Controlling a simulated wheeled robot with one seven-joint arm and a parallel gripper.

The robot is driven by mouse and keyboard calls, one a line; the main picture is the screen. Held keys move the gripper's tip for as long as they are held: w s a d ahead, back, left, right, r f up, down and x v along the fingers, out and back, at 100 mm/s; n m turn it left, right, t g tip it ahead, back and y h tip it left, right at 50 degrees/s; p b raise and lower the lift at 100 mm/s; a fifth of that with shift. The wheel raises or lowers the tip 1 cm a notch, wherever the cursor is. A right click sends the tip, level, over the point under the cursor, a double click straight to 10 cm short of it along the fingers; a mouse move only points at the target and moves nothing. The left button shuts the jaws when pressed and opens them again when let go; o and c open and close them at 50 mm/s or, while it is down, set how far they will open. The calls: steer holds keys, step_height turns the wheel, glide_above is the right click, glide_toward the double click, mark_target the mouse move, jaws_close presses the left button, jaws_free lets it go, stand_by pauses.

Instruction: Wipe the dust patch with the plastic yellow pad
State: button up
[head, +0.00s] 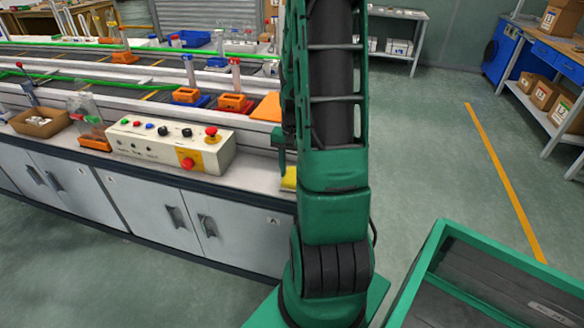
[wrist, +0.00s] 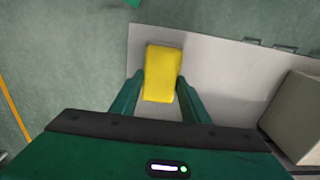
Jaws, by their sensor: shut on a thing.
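The yellow pad (wrist: 162,72) is between the two green fingers of my gripper (wrist: 158,95) in the wrist view. My gripper is shut on it, over the end of the pale counter (wrist: 215,65). In the head view a small part of the yellow pad (head: 289,179) shows at the counter's right end, beside my arm, which hides most of the pad and the gripper. I cannot tell whether the pad touches the counter. No dust patch can be made out in either view.
A control box (head: 170,143) with buttons stands on the counter left of the pad; its side (wrist: 295,115) shows at right in the wrist view. An orange block (head: 267,107) lies behind. Cabinet handles (wrist: 285,48) line the front. A green-rimmed bin (head: 436,236) is at lower right.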

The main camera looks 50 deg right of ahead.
steer(key=shift+s+a+f, duration=0.1)
steer(key=shift+s+a, duration=0.15)
steer(key=shift+a, duration=0.3)
steer(key=shift+r, duration=3.05)
step_height(320, 180, up, 3)
steer(key=shift+f, duration=0.15)
steer(key=shift+w+d+f, duration=0.1)
steer(key=shift+d+f, duration=0.05)
steer(key=shift+f, duration=1.55)
steer(key=shift+w+d+f, duration=0.1)
steer(key=shift+f, duration=1.55)
steer(key=shift+f, duration=1)
